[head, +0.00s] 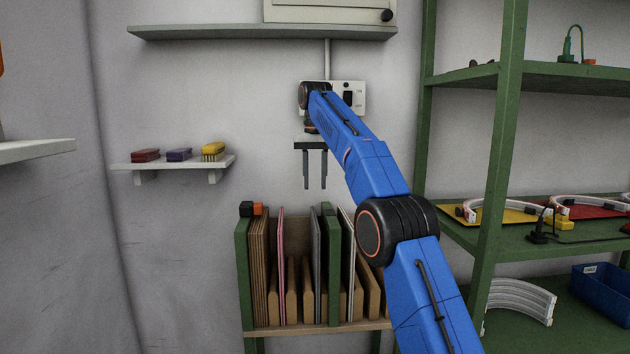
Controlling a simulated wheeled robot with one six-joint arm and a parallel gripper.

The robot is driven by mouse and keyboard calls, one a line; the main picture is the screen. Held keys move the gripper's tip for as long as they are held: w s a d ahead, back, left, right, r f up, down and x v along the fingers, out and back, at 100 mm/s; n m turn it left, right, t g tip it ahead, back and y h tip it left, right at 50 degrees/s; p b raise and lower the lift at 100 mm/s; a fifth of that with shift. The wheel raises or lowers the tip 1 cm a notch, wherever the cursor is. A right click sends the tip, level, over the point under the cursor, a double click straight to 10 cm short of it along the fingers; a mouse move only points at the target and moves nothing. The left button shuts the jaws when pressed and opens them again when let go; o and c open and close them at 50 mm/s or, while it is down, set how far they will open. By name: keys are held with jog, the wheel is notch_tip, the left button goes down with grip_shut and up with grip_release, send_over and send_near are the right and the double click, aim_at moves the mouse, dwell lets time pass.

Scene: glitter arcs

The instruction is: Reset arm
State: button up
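My blue arm reaches up from the lower right, bends at a black joint, and ends near the wall at the middle of the head view. My gripper (315,186) hangs down from the arm's end. Its two dark fingers are apart, with nothing visible between them. It hangs above the green rack (242,270) of upright boards, clear of their tops in the picture.
A small wall shelf (125,166) holds red, purple and yellow brushes (213,151) at left. A grey shelf (200,33) runs above the arm. Green shelving (507,130) stands at right with white arcs on coloured boards and a blue bin (602,292).

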dwell(0.3)
jog(key=s+d+r+t, duration=0.1)
jog(key=s+d+r, duration=0.3)
jog(key=s+d, duration=0.5)
jog(key=s+d+f+t, duration=0.1)
jog(key=s+d+f, duration=0.15)
jog(key=s, duration=0.65)
jog(key=s+d+f+t, duration=0.1)
jog(key=s+d+f, duration=0.15)
jog(key=s, duration=0.65)
jog(key=s+d+f+t, duration=0.1)
jog(key=s+d+f, duration=0.2)
jog(key=s+f, duration=0.9)
jog(key=s+d+f, duration=0.4)
jog(key=s+f, duration=0.9)
jog(key=s, duration=0.3)
jog(key=shift+s+f+t, duration=0.25)
jog(key=shift+s+t, duration=0.1)
jog(key=shift+t, duration=0.05)
jog(key=shift+d, duration=0.1)
